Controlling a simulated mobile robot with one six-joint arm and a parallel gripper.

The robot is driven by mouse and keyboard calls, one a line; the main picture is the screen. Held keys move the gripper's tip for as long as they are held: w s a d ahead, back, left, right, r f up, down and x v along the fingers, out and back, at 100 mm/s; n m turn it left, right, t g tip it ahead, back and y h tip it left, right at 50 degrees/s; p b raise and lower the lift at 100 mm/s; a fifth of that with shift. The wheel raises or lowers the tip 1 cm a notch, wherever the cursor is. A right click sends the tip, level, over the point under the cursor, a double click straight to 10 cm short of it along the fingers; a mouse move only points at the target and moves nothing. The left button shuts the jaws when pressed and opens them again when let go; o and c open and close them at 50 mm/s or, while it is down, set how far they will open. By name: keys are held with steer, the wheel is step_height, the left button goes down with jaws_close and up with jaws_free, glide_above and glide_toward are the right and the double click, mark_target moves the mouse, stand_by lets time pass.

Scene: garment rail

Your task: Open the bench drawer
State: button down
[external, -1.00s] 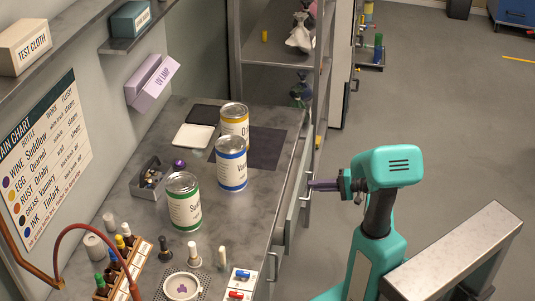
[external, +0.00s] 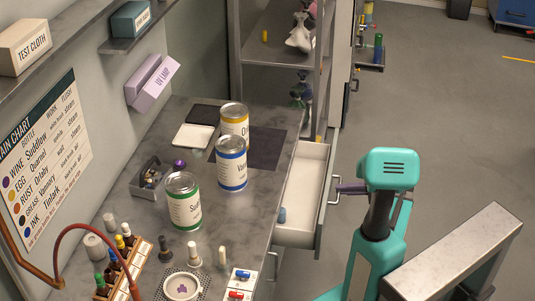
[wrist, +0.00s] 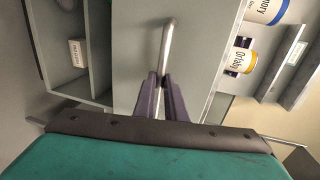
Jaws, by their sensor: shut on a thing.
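The bench drawer (external: 306,185) stands pulled out from the bench's right side in the external view. My gripper (external: 340,189) is at the drawer's bar handle (external: 334,196). In the wrist view the purple fingers of my gripper (wrist: 161,96) are shut on the silver handle (wrist: 167,45), against the grey drawer front (wrist: 138,50). The handle's lower end is hidden between the fingers.
The bench top (external: 232,215) carries several cans, including a blue-banded one (external: 232,165), and bottles in a wooden rack (external: 122,272). A metal shelf rack (external: 275,60) stands behind the drawer.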

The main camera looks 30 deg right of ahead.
steer(key=c, duration=1.8)
jaws_free()
steer(key=shift+p+v, duration=0.6)
steer(key=shift+v, duration=3.15)
